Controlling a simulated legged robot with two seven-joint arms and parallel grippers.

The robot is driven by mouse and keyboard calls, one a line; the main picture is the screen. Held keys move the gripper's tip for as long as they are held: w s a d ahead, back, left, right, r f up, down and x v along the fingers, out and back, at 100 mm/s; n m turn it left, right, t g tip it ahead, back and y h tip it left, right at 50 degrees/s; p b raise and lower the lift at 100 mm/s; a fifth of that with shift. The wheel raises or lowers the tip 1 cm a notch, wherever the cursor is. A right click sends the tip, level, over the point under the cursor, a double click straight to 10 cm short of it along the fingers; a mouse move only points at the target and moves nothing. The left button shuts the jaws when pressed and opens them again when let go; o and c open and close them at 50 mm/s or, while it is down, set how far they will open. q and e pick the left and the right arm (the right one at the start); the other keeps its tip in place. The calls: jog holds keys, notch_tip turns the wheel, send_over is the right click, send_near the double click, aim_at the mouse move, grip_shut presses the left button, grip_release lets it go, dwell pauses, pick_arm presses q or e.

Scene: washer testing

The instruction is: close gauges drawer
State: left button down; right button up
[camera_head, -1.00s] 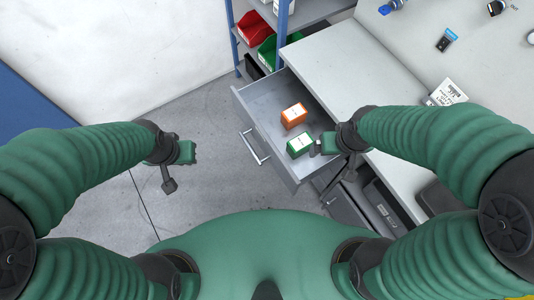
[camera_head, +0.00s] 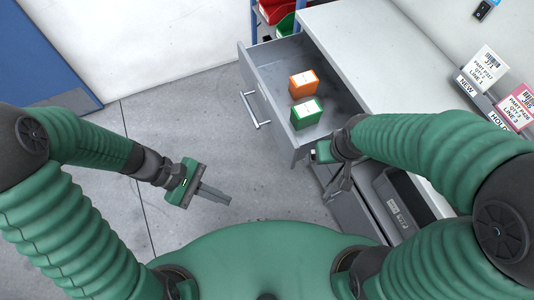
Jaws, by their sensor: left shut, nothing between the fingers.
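The grey gauges drawer (camera_head: 271,112) stands pulled out from the workbench, its metal handle (camera_head: 255,110) on the front facing left. An orange box (camera_head: 303,84) and a green box (camera_head: 306,113) stand inside it. My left gripper (camera_head: 213,194) is shut and empty over the floor, left of and nearer than the drawer, not touching it. My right gripper (camera_head: 334,172) is by the near side of the drawer, under the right arm. Its fingers are partly hidden, and I cannot tell whether it touches the drawer.
The workbench top (camera_head: 365,50) is at the right, with label signs (camera_head: 484,68) on it. A blue shelf with a red bin (camera_head: 275,10) is behind. The floor left of the drawer is clear.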

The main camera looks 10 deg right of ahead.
pick_arm(q)
jog(key=w+d+f+n+t+h+b, duration=0.1)
jog(key=w+d+f+n+h+b, duration=0.2)
jog(key=f+b, duration=0.15)
jog(key=n+t+h+b, duration=0.5)
jog(key=n+t+b, duration=0.2)
jog(key=n+t, duration=0.1)
send_near(281, 140)
jog(key=shift+m, duration=0.3)
jog(key=b+x, duration=0.2)
jog(key=x, duration=0.1)
jog(key=b+x, duration=0.1)
jog(key=x, duration=0.1)
jog(key=shift+w+f, duration=0.15)
jog(key=shift+f, duration=0.1)
jog(key=shift+b+x, duration=0.45)
jog(key=shift+x, duration=0.35)
jog(key=shift+w+d+r, duration=0.1)
jog(key=shift+d+r, duration=0.05)
jog(key=shift+r, duration=0.05)
pick_arm(e)
notch_tip(281, 140, down, 19)
jog(key=d, duration=0.1)
jog(key=shift+w+d, duration=0.15)
jog(key=shift+d, duration=0.1)
